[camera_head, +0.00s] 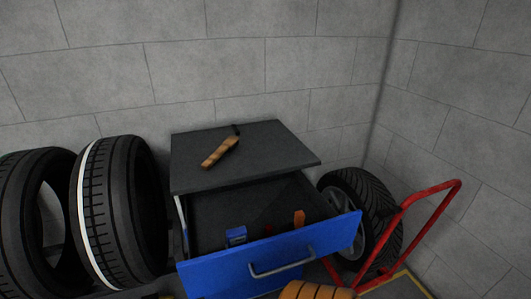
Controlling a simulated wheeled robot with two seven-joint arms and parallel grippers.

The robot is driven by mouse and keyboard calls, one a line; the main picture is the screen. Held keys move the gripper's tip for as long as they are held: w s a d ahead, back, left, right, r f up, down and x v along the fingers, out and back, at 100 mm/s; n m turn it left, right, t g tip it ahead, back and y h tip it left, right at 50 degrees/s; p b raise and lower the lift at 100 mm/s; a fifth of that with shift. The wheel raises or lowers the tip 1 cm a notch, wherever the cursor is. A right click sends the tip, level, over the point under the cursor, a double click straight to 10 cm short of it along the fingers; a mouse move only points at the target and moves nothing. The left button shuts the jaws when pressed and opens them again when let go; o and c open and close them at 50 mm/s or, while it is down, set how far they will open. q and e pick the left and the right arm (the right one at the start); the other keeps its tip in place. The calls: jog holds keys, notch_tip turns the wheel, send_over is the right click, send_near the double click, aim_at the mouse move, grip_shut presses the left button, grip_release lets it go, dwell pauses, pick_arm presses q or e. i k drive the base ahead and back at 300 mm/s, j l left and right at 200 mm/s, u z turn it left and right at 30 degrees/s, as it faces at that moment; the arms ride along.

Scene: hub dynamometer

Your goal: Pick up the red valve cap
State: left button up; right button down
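A small red spot (269,229), which may be the red valve cap, shows inside the open drawer, just behind its blue front. It is too small and too hidden by the drawer front to make out its shape. The blue drawer (290,262) is pulled out from a dark cabinet (245,162) and has a grey bar handle (283,266). Inside it, a small blue box (236,235) lies to the left of the red spot and an orange piece (299,217) to the right. Neither of my grippers can be made out in this view.
A brown-handled tool (221,152) lies on the cabinet top. Two tyres (110,215) stand at the left. A wheel (360,215) and a red tubular frame (425,200) stand at the right. An orange ribbed shape at the bottom edge is cut off. Block walls close the back.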

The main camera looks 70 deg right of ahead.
aim_at(268, 228)
jog(key=l+z, duration=0.15)
jog(key=z, duration=1.95)
jog(key=i+z, duration=0.1)
jog(key=z, duration=0.25)
jog(key=i+j+z, duration=0.1)
jog(key=z, duration=0.2)
